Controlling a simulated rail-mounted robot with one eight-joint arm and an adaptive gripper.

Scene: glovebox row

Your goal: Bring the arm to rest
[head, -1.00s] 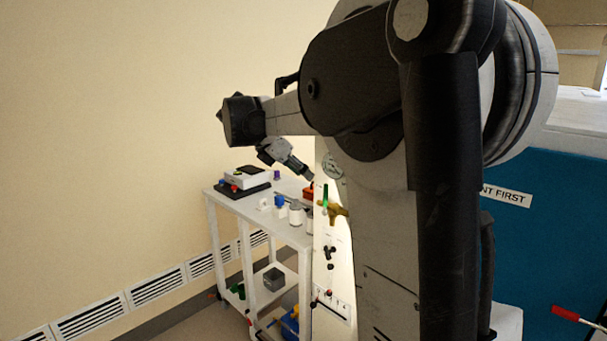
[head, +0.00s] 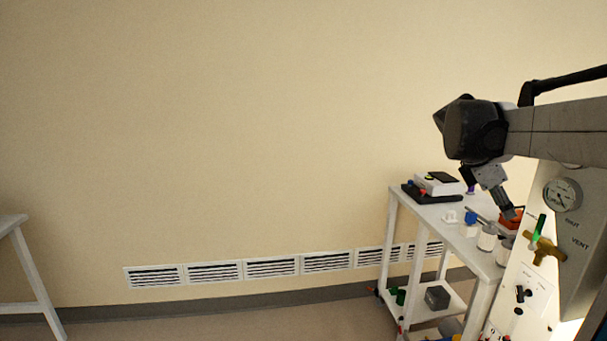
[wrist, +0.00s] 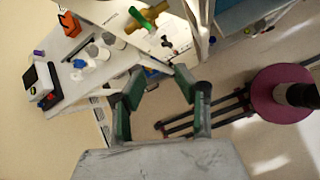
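My arm reaches in from the right edge of the head view, with its wrist bent down. My gripper (head: 506,207) hangs in front of or above the right part of the white cart (head: 397,205); the depth is hard to judge there. In the wrist view my gripper (wrist: 160,73) shows two fingers with green pads set apart. Nothing is between them, and the cart top and floor show beyond.
The cart carries a black-and-white device (head: 437,184), white jars (head: 487,238) and an orange-red item (head: 513,216). A panel with a gauge (head: 562,194) and a brass valve (head: 543,248) stands at right. Another white table (head: 12,222) is at far left. The floor between is clear.

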